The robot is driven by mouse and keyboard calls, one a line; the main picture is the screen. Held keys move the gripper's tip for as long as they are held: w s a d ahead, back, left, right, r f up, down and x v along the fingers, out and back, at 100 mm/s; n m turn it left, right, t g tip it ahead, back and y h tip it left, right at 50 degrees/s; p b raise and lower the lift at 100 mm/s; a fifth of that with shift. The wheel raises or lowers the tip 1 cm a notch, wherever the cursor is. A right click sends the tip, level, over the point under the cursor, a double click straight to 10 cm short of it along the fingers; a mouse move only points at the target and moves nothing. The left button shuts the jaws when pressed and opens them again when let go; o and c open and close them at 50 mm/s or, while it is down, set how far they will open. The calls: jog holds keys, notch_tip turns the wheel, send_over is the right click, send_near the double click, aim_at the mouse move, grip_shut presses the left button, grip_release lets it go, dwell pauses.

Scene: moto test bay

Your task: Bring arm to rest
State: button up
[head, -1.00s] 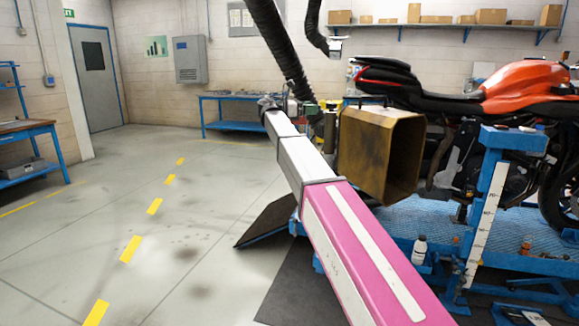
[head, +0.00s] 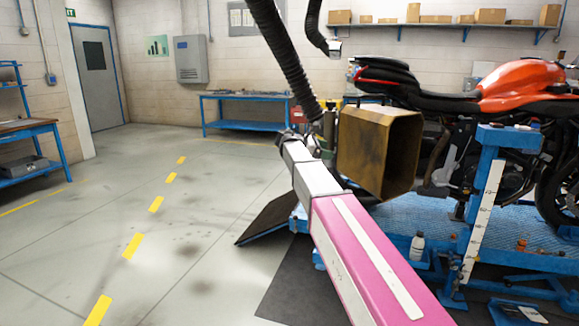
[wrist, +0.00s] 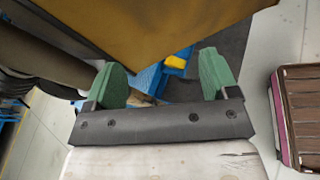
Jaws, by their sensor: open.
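My arm reaches out from the lower right of the head view, with a pink and white link in front. My gripper is at its far end, where green fingertips (head: 329,125) show in part beside the brown exhaust funnel (head: 372,150). In the wrist view my gripper (wrist: 163,82) is open, its two green fingers apart with nothing held between them. The funnel (wrist: 150,35) fills the top of that view, close beyond the fingers. Whether it touches them I cannot tell.
A black hose (head: 285,60) hangs from above near my gripper. The orange motorcycle (head: 510,85) stands on a blue lift (head: 405,210) to the right. A blue workbench (head: 240,125) stands behind. The floor (head: 210,220) on the left is clear.

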jog(key=s+d+f+m+y, duration=0.2)
jog(key=s+f, duration=0.3)
jog(key=f, duration=0.3)
jog(key=s+d+f+m+g+y, duration=0.15)
jog(key=s+f, duration=0.25)
jog(key=f, duration=0.4)
jog(key=s+d+f+m+y, duration=0.3)
jog(key=s+f, duration=0.2)
jog(key=f, duration=0.3)
jog(key=s+a+f+m+g+y, duration=0.1)
jog(key=s+a+f+m+y, duration=0.1)
jog(key=s+f+m+y, duration=0.5)
jog(key=s+f+m, duration=0.4)
jog(key=s+f, duration=0.4)
jog(key=s, duration=0.4)
jog(key=shift+f+y, duration=0.35)
jog(key=shift+f, duration=0.05)
jog(key=shift+g, duration=0.25)
jog(key=shift+c, duration=0.3)
